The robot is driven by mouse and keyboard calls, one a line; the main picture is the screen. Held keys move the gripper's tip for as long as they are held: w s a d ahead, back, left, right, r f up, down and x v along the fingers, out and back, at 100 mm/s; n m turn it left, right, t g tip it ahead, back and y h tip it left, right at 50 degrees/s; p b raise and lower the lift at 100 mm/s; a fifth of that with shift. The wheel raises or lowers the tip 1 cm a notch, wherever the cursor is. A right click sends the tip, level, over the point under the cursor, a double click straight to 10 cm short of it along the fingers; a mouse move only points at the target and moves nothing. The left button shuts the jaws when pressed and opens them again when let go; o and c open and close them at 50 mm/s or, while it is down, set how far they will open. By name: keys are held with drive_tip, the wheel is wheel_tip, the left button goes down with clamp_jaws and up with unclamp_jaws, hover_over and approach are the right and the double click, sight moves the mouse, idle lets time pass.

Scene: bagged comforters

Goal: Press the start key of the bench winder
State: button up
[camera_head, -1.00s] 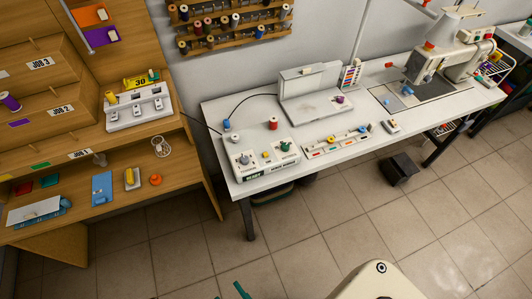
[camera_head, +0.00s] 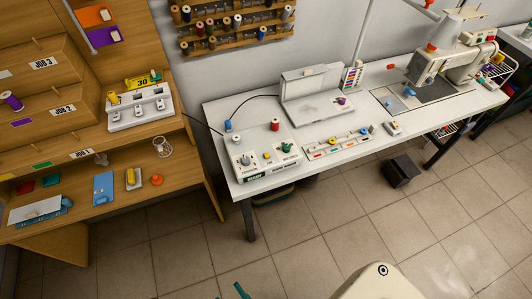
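The bench winder (camera_head: 268,158) is a white box at the front left corner of the white table. Its front carries a dark READY sign (camera_head: 254,177) and a winder label. On its top are a grey-knobbed spindle at left, a small yellow button (camera_head: 267,155) in the middle and a green knob (camera_head: 287,147) at right. I cannot tell which part is the start key. At the bottom edge a thin teal piece shows, possibly part of my gripper (camera_head: 241,290). It is well apart from the winder, with floor between them. The rest of my gripper is out of view.
The white table (camera_head: 220,112) also holds a red spool (camera_head: 275,124), a tray (camera_head: 335,143) of bobbins, an open case (camera_head: 315,100) and a sewing machine (camera_head: 455,60). A wooden shelf unit (camera_head: 190,165) stands at left. A dark bin (camera_head: 403,171) sits on the floor. The tiled floor in front is clear.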

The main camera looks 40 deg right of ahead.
idle(0.3)
clamp_jaws()
idle(1.6)
